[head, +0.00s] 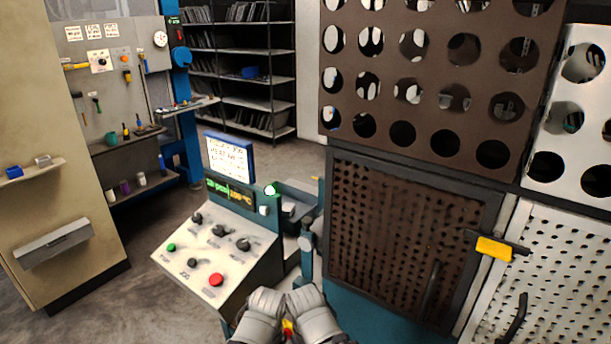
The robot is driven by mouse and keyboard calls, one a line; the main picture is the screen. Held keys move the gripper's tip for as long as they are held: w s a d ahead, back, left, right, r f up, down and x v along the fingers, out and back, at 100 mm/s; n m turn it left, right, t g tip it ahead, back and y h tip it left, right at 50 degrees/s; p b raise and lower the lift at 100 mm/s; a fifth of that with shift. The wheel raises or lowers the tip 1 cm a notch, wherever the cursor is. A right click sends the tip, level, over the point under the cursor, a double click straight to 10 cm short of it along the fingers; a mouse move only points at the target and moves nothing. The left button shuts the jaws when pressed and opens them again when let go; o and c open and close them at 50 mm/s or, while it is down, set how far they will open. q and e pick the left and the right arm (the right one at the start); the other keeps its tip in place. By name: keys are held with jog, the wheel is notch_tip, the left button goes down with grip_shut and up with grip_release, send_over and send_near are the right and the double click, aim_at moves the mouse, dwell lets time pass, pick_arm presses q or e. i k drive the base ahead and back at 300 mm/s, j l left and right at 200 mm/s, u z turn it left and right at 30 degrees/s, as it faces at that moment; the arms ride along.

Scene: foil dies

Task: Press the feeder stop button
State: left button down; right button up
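A sloped white control panel (190,272) stands left of centre. Its lower row has a green button (171,247), a black button (192,262) and a larger red button (216,280). The small labels are too blurred to read, so I cannot tell which is the feeder stop button. Two grey shapes meet at the bottom centre, right of the panel; they appear to be my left gripper (262,312) and my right gripper (311,309). Both look apart from the buttons. Their fingertips are not clear. A small red and yellow part shows between them.
Dark knobs (219,230) sit above the buttons. A lit display (229,193) and a framed sheet (228,157) rise behind the panel. A brown perforated door (405,230) with a yellow-handled latch (494,249) stands close on the right. Open floor (130,290) lies to the left.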

aim_at(215, 279)
jog(key=i+j+z, duration=0.1)
jog(key=j+z, duration=0.35)
jog(key=j, duration=0.15)
jog(key=j+z, duration=0.45)
jog(key=j, duration=0.2)
jog(key=j+z, duration=0.45)
jog(key=j, duration=0.15)
jog(key=k, duration=0.05)
